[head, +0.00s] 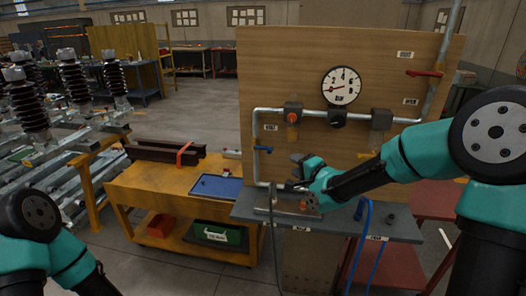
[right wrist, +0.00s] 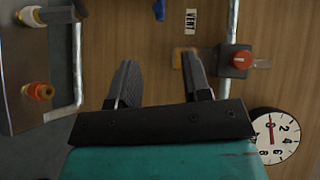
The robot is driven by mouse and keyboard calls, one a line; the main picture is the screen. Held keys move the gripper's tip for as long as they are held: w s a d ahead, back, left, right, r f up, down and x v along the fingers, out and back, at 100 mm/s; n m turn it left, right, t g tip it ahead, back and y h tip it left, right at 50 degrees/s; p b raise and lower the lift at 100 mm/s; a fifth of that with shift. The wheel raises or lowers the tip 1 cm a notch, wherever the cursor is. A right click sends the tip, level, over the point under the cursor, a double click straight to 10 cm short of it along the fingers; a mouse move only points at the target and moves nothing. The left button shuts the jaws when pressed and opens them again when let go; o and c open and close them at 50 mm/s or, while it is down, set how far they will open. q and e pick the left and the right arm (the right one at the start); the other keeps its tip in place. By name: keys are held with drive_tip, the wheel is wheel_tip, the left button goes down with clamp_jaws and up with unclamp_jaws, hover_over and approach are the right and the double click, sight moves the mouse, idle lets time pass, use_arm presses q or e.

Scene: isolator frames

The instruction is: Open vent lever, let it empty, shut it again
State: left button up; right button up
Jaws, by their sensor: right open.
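The blue vent lever (head: 263,149) sits on the lower left of the wooden panel (head: 380,60), under a small label. In the right wrist view the blue lever (right wrist: 159,10) shows at the top edge, cut off, beside the VENT label (right wrist: 190,21). My right gripper (head: 292,172) is open and empty, to the right of and a little below the lever, apart from it. Its two fingers (right wrist: 160,68) stand wide apart in the wrist view. The round gauge (head: 342,86) has a red needle pointing left, toward its low end. My left gripper is out of view.
A grey pipe (head: 258,172) runs down past the lever, and a red knob valve (head: 293,112) is up to its right. A grey shelf (head: 385,225) with fittings is below my right gripper. A red lever (head: 424,73) is upper right. An orange cart (head: 150,190) stands left.

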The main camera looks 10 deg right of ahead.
sight(263, 148)
drive_tip(key=shift+f, duration=0.1)
drive_tip(key=x, duration=1.7)
drive_tip(key=shift+w, duration=0.25)
drive_tip(key=shift+c, duration=0.4)
drive_tip(key=shift+f, duration=0.1)
clamp_jaws()
